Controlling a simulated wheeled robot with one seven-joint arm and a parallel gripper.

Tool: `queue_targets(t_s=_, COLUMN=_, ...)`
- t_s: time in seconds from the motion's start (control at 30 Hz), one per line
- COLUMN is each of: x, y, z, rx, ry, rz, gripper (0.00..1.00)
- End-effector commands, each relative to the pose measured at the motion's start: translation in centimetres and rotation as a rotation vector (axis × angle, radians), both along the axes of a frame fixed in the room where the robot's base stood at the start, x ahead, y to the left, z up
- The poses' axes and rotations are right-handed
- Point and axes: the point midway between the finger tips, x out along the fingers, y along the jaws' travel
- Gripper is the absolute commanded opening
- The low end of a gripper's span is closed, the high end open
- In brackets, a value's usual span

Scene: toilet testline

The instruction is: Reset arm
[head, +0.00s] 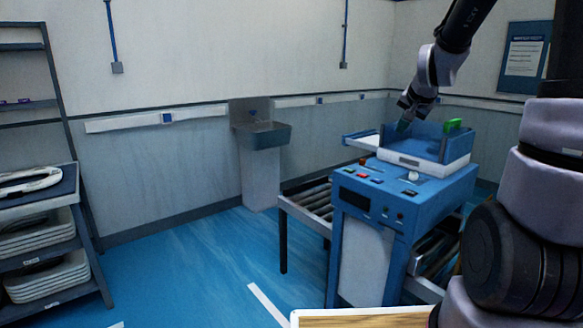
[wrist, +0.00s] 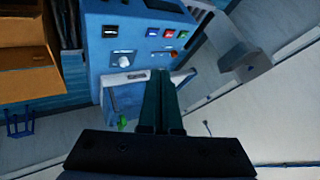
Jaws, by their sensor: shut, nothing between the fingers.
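My arm reaches in from the upper right of the head view, bent downward. My gripper (head: 403,125) is at the blue tray (head: 428,140) on top of the blue test machine (head: 375,205). I cannot tell whether its tips touch the tray. In the wrist view the two dark fingers of my gripper (wrist: 160,73) lie together, shut and empty. They point toward the machine's control panel (wrist: 140,38).
A green part (head: 453,124) stands at the tray's right side. A roller conveyor (head: 308,200) runs beside the machine. A sink (head: 262,134) is on the back wall. A rack (head: 75,190) with toilet seats stands left. The wrist view shows a cardboard box (wrist: 28,72). Open blue floor lies between.

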Motion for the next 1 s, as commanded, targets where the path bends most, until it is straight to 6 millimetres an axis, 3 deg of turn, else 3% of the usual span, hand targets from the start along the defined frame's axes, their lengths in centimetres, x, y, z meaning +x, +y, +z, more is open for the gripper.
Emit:
queue_targets(t_s=0.03, x=-2.0, y=1.2, z=2.0, rx=-0.011, ry=-0.003, rz=0.036, gripper=0.0)
queue_targets(t_s=0.2, x=-9.0, y=4.1, z=5.9, rx=-0.031, ry=0.028, rz=0.141, gripper=0.0)
queue_targets(t_s=0.4, x=-17.8, y=6.2, z=8.5, rx=-0.043, ry=0.066, rz=0.248, gripper=0.0)
queue_targets(t_s=0.53, x=-22.3, y=6.9, z=9.0, rx=-0.042, ry=0.085, rz=0.296, gripper=0.0)
queue_targets(t_s=0.7, x=-25.3, y=7.1, z=9.0, rx=-0.039, ry=0.1, rz=0.329, gripper=0.0)
queue_targets(t_s=1.0, x=-25.7, y=7.1, z=8.9, rx=-0.037, ry=0.106, rz=0.334, gripper=0.0)
